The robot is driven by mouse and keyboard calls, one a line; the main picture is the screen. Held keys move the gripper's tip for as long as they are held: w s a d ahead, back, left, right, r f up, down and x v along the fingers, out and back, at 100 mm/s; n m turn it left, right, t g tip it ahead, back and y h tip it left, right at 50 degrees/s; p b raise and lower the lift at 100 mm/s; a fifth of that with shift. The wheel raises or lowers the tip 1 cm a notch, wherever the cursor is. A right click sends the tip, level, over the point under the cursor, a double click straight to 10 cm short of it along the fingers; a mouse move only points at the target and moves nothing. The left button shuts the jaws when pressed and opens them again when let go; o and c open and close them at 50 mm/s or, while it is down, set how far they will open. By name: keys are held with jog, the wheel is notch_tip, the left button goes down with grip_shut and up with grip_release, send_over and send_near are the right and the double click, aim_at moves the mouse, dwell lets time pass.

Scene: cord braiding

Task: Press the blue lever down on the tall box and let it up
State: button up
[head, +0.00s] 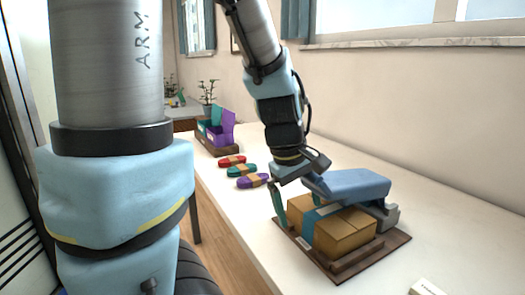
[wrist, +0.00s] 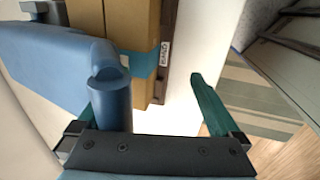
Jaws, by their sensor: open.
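The blue lever (head: 350,184) stretches from a grey hinge block (head: 385,213) over a tan box (head: 335,232) with a teal band. It is raised above the box top. In the wrist view the lever (wrist: 45,62) comes in from the left and ends in a rounded blue grip (wrist: 110,103). My gripper (wrist: 150,100) is open, one green finger on each side of that grip. The grip lies close to the left finger, which it partly hides; I cannot tell if they touch. In the head view my gripper (head: 292,192) is at the lever's left end.
The box sits on a dark wooden base (head: 340,272) on a white table (head: 250,215). Red (head: 232,161), teal (head: 241,170) and purple (head: 253,181) cord bundles lie behind. A purple and teal holder (head: 217,135) stands farther back. A white label block (head: 425,287) lies in front.

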jog(key=shift+r, duration=0.1)
jog(key=w+d+r+p+v, duration=0.1)
jog(key=d+p+v, duration=0.2)
jog(key=p+v, duration=1.1)
jog(key=shift+w+p, duration=0.3)
jog(key=shift+p, duration=0.4)
jog(key=shift+a+r, duration=0.1)
